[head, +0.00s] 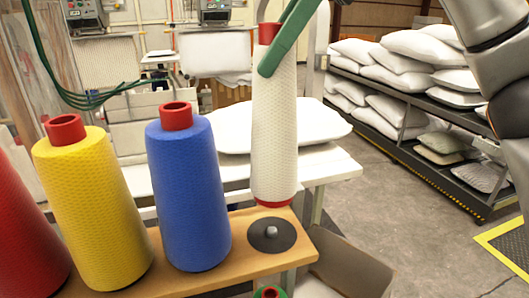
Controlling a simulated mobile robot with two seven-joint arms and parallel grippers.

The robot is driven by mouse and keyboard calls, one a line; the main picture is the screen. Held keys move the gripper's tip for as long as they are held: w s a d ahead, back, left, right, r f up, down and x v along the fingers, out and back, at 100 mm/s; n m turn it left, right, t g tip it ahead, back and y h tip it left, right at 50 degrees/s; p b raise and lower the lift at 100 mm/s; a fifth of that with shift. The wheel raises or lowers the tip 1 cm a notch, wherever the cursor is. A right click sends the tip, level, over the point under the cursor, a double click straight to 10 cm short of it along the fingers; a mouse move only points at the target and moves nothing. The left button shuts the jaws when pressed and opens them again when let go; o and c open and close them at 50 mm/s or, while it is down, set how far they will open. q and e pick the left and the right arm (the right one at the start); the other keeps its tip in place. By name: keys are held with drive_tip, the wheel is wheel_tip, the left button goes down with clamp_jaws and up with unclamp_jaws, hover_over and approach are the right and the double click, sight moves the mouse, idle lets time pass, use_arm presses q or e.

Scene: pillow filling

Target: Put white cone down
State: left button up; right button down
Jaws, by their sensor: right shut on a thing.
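The white cone (274,130) stands upright, with a red tube end at its top and a red rim at its bottom. My right gripper (268,66) has green fingers and is shut on the cone's upper part. A black disc (289,236) with a short grey peg (271,232) lies on the wooden board (190,287). The cone's bottom shows just above the disc in the picture, apart from the peg; its exact height is hard to tell. My left gripper is not in view.
Blue (188,195), yellow (95,210) and red (25,240) cones stand left on the board. Behind is a white table (335,165) with a pillow (325,122). A cardboard box (345,265) is lower right. Shelves (440,110) hold several pillows.

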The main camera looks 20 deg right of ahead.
sight(255, 142)
drive_tip(key=f, duration=0.3)
drive_tip(key=shift+d+f, duration=0.15)
drive_tip(key=shift+d, duration=0.05)
drive_tip(key=shift+a+f+b, duration=0.1)
drive_tip(key=shift+f+b, duration=0.35)
drive_tip(key=shift+f, duration=2.05)
drive_tip(key=shift+c, duration=1.1)
unclamp_jaws()
drive_tip(key=p+v, duration=0.1)
drive_tip(key=v, duration=1.1)
drive_tip(key=shift+p, duration=0.4)
